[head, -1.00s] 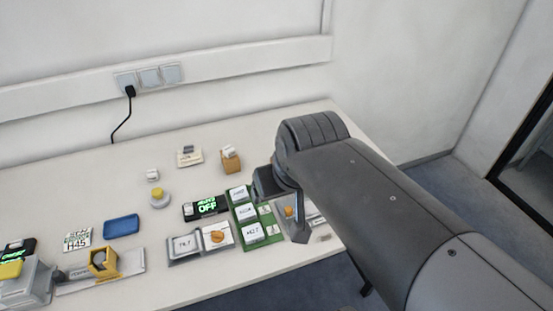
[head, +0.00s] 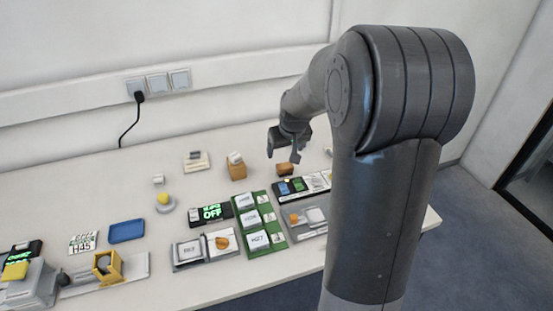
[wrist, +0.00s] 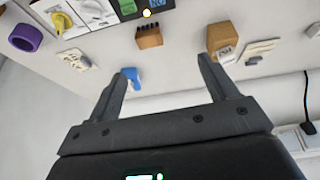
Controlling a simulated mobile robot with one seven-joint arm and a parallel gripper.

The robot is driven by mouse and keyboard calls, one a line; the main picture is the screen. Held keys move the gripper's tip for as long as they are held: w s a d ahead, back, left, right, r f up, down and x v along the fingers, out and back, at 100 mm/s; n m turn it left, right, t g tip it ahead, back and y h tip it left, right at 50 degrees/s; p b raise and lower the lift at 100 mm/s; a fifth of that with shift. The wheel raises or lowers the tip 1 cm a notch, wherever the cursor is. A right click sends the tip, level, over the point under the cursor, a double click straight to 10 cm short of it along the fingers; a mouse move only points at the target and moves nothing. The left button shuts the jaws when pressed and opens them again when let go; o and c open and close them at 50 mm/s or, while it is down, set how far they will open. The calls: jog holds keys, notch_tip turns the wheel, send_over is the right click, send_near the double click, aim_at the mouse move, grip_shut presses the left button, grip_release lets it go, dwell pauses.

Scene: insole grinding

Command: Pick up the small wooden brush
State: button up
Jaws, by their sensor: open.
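The small wooden brush (head: 285,169) stands on the white table, towards the back right in the head view, beside a black panel. In the wrist view the brush (wrist: 149,38) is a brown block with a dark toothed edge, seen above and between my fingers. My gripper (head: 284,149) is open and empty, above the table close to the brush in the head view. In the wrist view my gripper (wrist: 163,65) shows two spread fingers, apart from the brush.
A wooden block holding a white item (head: 237,170) stands left of the brush. A black panel with coloured buttons (head: 303,186) lies in front. A blue object (wrist: 131,77) shows by one finger in the wrist view. The table behind the blue tray (head: 126,231) is largely clear.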

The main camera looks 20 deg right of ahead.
send_near(285, 166)
jog(key=x, duration=0.4)
jog(key=shift+d+f, duration=0.25)
jog(key=shift+f, duration=0.1)
jog(key=shift+a+x, duration=0.2)
jog(key=shift+x, duration=2.8)
jog(key=shift+w+r, duration=0.1)
jog(key=shift+w, duration=0.05)
jog(key=c, duration=1.1)
jog(key=shift+o, duration=0.2)
